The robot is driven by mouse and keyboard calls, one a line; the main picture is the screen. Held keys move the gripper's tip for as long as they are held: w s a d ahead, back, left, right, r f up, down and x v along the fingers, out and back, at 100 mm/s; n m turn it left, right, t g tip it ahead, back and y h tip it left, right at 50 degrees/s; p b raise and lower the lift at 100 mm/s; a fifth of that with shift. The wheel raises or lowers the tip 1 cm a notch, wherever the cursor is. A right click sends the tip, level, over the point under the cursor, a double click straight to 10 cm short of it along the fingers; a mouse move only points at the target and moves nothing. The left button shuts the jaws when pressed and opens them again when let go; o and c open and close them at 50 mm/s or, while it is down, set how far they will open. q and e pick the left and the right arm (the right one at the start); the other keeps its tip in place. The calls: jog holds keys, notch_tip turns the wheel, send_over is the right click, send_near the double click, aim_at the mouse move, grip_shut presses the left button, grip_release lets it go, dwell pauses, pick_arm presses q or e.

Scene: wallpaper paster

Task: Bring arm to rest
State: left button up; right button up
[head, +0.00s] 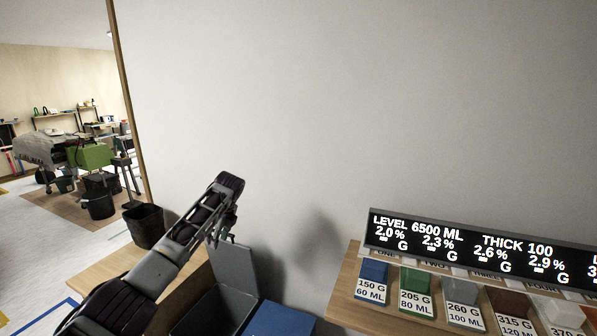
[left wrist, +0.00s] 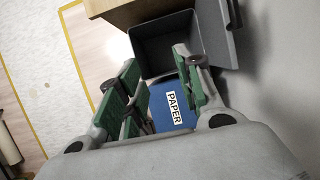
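My left arm comes in from the lower left in the head view and is raised in front of the grey wall. My left gripper (head: 222,230) hangs at its end and is partly hidden by the wrist. In the left wrist view, the fingers of the left gripper (left wrist: 158,62) with green pads stand apart, with nothing held between them. A blue surface labelled PAPER (left wrist: 172,101) shows between and below them, apart from the fingers. My right arm and gripper are not in view.
A dark open bin (head: 215,312) stands below the left gripper beside a wooden counter (head: 118,272). At right, a wooden shelf (head: 343,297) holds several coloured blocks with labels under a black display (head: 480,247). The wall (head: 330,110) ahead is bare.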

pick_arm(q)
jog(key=s+d+f+n+h, duration=0.2)
jog(key=s+d+f+n, duration=0.3)
jog(key=s+f, duration=0.5)
jog(key=s+d+f+n+h, duration=0.1)
jog(key=s+d+f+n, duration=0.1)
jog(key=s+d+f, duration=0.65)
jog(key=s+a+n+t, duration=0.1)
jog(key=s+a+n, duration=0.25)
jog(key=s, duration=0.55)
jog(key=s+a+n+h, duration=0.15)
jog(key=s+n, duration=0.35)
jog(key=s, duration=0.5)
jog(key=s+a+n+t, duration=0.1)
jog(key=s+a+n, duration=0.3)
jog(key=s, duration=0.5)
notch_tip(320, 180, down, 33)
jog(key=s+d+g, duration=0.1)
jog(key=s+g, duration=0.1)
jog(key=s+a+f, duration=0.2)
jog(key=s+f, duration=0.8)
jog(key=s, duration=0.1)
jog(key=s+a+f, duration=0.1)
jog(key=s+f, duration=0.8)
jog(key=s, duration=0.2)
jog(key=shift+s+a+f+g, duration=0.35)
jog(key=shift+f+g, duration=0.05)
